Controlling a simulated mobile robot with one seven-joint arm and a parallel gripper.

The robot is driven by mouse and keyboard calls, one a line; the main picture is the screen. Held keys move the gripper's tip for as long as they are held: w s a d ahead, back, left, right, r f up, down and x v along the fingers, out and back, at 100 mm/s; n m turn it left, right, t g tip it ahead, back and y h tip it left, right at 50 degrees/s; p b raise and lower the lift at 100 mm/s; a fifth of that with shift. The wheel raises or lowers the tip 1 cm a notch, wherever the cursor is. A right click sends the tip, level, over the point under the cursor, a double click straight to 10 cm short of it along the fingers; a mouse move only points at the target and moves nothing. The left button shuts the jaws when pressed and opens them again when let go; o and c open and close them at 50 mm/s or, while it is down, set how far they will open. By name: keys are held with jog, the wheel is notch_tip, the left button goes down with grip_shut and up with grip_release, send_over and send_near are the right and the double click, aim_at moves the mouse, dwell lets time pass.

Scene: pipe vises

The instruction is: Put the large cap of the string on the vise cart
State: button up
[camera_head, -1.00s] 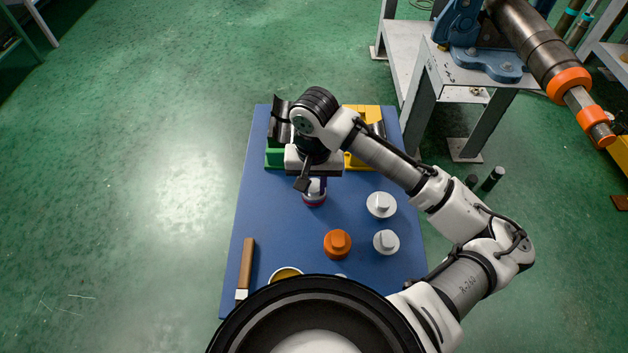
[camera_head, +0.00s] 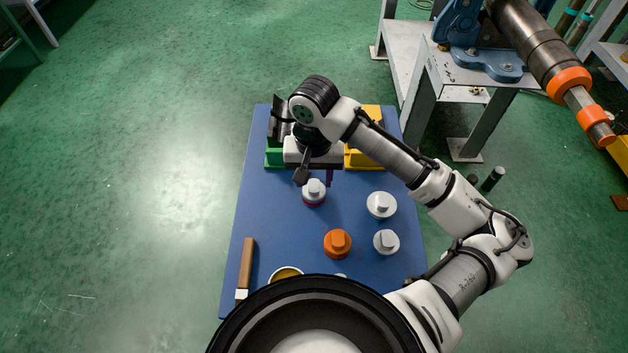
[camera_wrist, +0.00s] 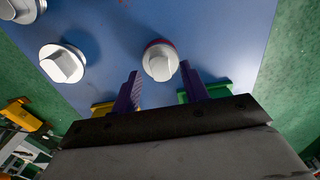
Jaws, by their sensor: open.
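The string (camera_head: 535,45) is a dark pipe with orange rings and a narrower stepped end, held on the vise cart (camera_head: 455,72). A white cap with a red rim (camera_head: 314,192) stands on the blue board, and it also shows in the wrist view (camera_wrist: 160,62). A wider white cap (camera_head: 381,204), a smaller white cap (camera_head: 386,241) and an orange cap (camera_head: 337,243) stand nearby. I cannot tell which is the string's large cap. My gripper (camera_wrist: 161,72) is open and empty; its purple fingers point toward the red-rimmed cap without holding it.
The blue board (camera_head: 215,0) is not clear of objects: green (camera_head: 274,158) and yellow (camera_head: 365,160) blocks stand at its far end. A wooden-handled tool (camera_head: 246,265) and a yellow-filled dish (camera_head: 286,273) lie nearer. Green floor is free on the left.

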aim_at(314, 187)
notch_tip(314, 187, up, 10)
dwell(0.3)
dwell(0.3)
